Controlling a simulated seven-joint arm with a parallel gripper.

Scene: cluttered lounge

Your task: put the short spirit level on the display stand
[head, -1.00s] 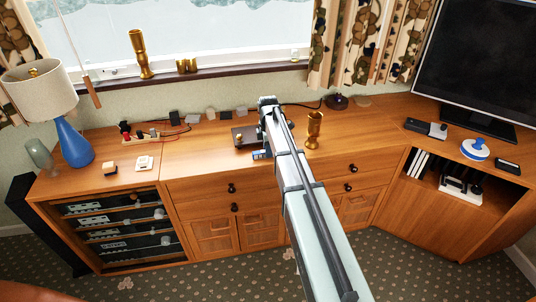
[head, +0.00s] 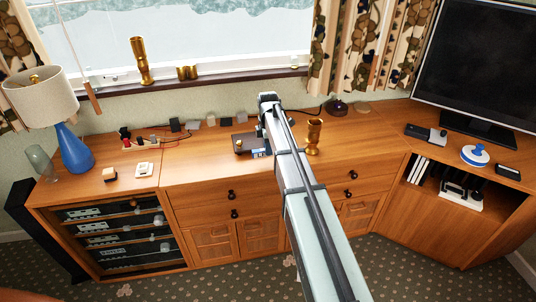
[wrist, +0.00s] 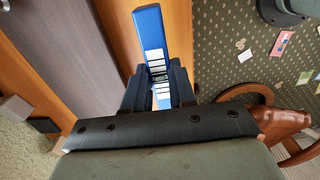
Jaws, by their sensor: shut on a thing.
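The short spirit level is blue with pale label patches. In the wrist view the level (wrist: 150,27) is gripped between the black fingers of my gripper (wrist: 158,88), its blue end sticking out past them. In the head view the level (head: 259,153) shows as a small blue patch beside my arm, which hides much of the gripper. The display stand (head: 243,140) looks like a dark brown board on the cabinet top, partly hidden by my arm. Its dark surface (wrist: 62,45) fills the left of the wrist view. The level appears at the stand's front edge; I cannot tell whether they touch.
A brass goblet (head: 314,137) stands just right of my arm. Small blocks and cables line the wall behind. A blue lamp (head: 74,150) stands at the left, a television (head: 477,65) at the right. The cabinet top (head: 195,162) left of the stand is clear.

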